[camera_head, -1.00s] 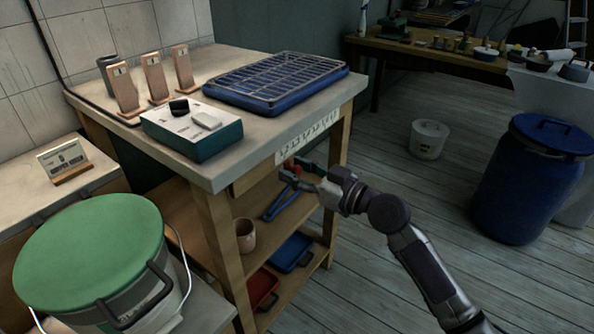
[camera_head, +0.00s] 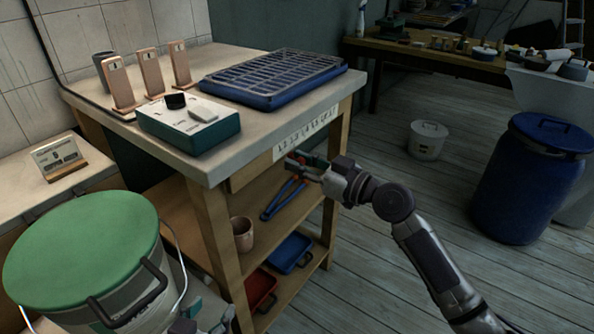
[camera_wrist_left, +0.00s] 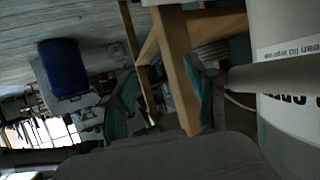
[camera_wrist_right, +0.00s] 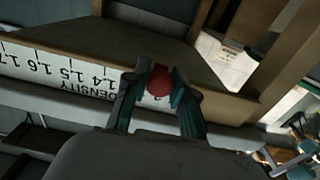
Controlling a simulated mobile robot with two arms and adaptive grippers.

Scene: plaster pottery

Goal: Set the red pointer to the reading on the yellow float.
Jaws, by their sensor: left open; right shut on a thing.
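The red pointer (camera_wrist_right: 159,80) is between the fingers of my right gripper (camera_wrist_right: 157,88), which is shut on it. It sits at the white density scale (camera_wrist_right: 60,75) on the table's front edge. The nearby figures show in the right wrist view, but the gripper hides part of the scale. In the head view my right gripper (camera_head: 302,162) is just below the scale strip (camera_head: 306,131). My left gripper (camera_head: 208,322) is low at the bottom edge, right of the green-lidded bucket. It is open with nothing between its fingers (camera_wrist_left: 165,95). I cannot make out a yellow float.
The bucket's green lid (camera_head: 85,245) is closed. The table holds a teal box (camera_head: 188,128), a blue rack tray (camera_head: 275,75) and several wooden stands. A mug (camera_head: 242,234) and trays are on the shelves below.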

